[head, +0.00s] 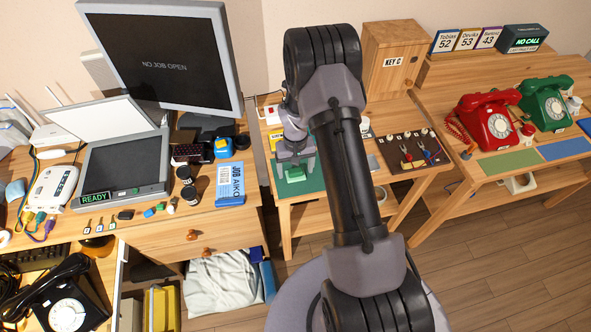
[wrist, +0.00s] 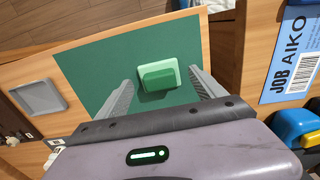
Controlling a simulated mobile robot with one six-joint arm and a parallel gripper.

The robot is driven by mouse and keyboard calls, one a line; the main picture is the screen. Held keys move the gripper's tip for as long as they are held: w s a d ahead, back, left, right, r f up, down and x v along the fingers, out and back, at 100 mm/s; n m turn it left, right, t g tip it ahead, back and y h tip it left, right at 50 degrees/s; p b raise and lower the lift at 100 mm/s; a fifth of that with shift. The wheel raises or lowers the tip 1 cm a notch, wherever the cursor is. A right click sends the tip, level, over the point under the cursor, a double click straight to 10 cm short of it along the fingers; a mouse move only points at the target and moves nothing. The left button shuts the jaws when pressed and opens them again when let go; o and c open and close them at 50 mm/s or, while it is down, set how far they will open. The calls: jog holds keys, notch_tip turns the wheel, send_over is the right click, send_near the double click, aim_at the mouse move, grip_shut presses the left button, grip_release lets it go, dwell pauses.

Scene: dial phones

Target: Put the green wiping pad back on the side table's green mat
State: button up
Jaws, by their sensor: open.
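The green wiping pad (wrist: 158,76) lies on the green mat (wrist: 90,58) of the side table, seen in the wrist view. It has a pale green base and a darker green block on top. My gripper (wrist: 160,92) is open, with one finger on each side of the pad and a visible gap on both sides. In the head view, my gripper (head: 295,163) is over the mat (head: 313,184), and the pad (head: 295,174) shows just below the fingers. My arm hides part of the side table (head: 300,215).
A grey square tray (wrist: 38,97) lies beside the mat. The desk at left holds a blue JOB AIKO card (head: 230,184), a scanner and small items. Red (head: 487,120) and green phones are farther right.

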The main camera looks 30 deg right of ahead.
notch_tip(320, 180, up, 10)
jog(key=r+p, duration=0.1)
jog(key=p, duration=0.1)
notch_tip(320, 180, up, 12)
jog(key=t, duration=0.1)
send_over(295, 171)
jog(key=a, duration=0.4)
jog(key=s+a+r+t, duration=0.1)
jog(key=s+a+r, duration=0.3)
jog(key=r, duration=0.4)
jog(key=s+a+r+t+y, duration=0.1)
jog(key=s+a+r, duration=0.25)
jog(key=s, duration=0.35)
jog(key=s+a+r+m+t, duration=0.1)
jog(key=s+a+r+t, duration=0.1)
jog(key=s+a+r, duration=0.3)
jog(key=s+a+r+t+y, duration=0.1)
jog(key=s+r, duration=0.1)
jog(key=s, duration=0.6)
notch_tip(295, 171, down, 7)
jog(key=b, duration=0.6)
jog(key=shift+w+a, duration=0.15)
jog(key=shift+w, duration=0.25)
